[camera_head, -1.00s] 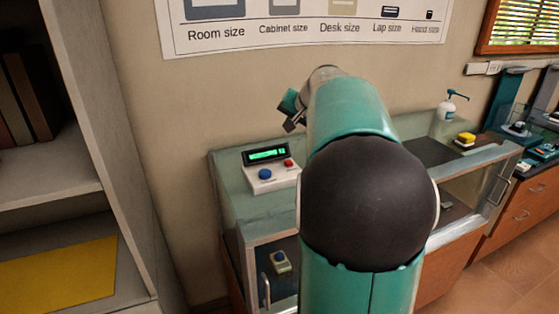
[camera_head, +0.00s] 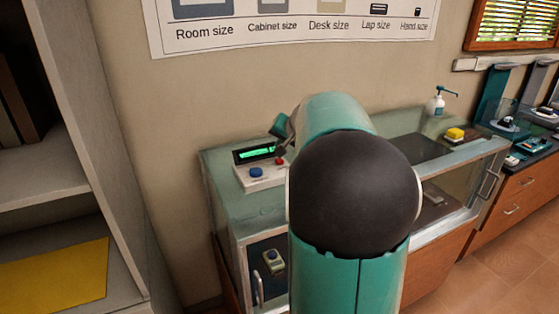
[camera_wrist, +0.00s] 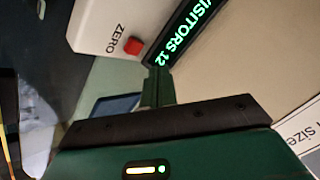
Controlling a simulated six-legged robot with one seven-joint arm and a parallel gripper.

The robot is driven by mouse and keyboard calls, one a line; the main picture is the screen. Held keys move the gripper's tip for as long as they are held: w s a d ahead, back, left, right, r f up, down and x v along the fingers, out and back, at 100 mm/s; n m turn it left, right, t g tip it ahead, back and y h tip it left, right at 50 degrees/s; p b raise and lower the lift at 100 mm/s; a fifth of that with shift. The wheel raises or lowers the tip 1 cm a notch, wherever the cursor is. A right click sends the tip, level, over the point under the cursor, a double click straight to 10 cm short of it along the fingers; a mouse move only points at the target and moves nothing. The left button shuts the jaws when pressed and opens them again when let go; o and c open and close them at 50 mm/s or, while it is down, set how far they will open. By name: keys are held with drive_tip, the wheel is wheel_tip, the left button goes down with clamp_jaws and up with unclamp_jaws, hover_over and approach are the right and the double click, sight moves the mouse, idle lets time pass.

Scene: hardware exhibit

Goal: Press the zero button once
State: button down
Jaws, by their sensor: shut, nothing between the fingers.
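The red zero button (camera_head: 279,161) sits at the right of a white counter box (camera_head: 263,183) on the glass display case. In the wrist view, the red button (camera_wrist: 133,46) is beside the printed word ZERO, on the white face. The green-lit display (camera_head: 256,153) stands behind the buttons; in the wrist view, the display (camera_wrist: 187,35) reads VISITORS 12. My gripper (camera_head: 281,130) is just above the red button's end of the box. In the wrist view, my gripper (camera_wrist: 156,84) is shut and empty, its tip close to the red button and display edge. Contact is not visible.
A blue button (camera_head: 256,172) is on the same box, left of the red one. The glass case (camera_head: 222,205) lies below. A shelf (camera_head: 55,190) rises at left.

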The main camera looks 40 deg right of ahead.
sight(281, 165)
drive_tip(key=shift+f, duration=1.05)
drive_tip(key=shift+f, duration=0.1)
idle(1.2)
drive_tip(key=shift+f, duration=0.3)
drive_tip(key=shift+f, duration=0.5)
idle(0.6)
idle(0.3)
drive_tip(key=shift+r, duration=0.9)
wheel_tip(281, 165, up, 5)
idle(0.4)
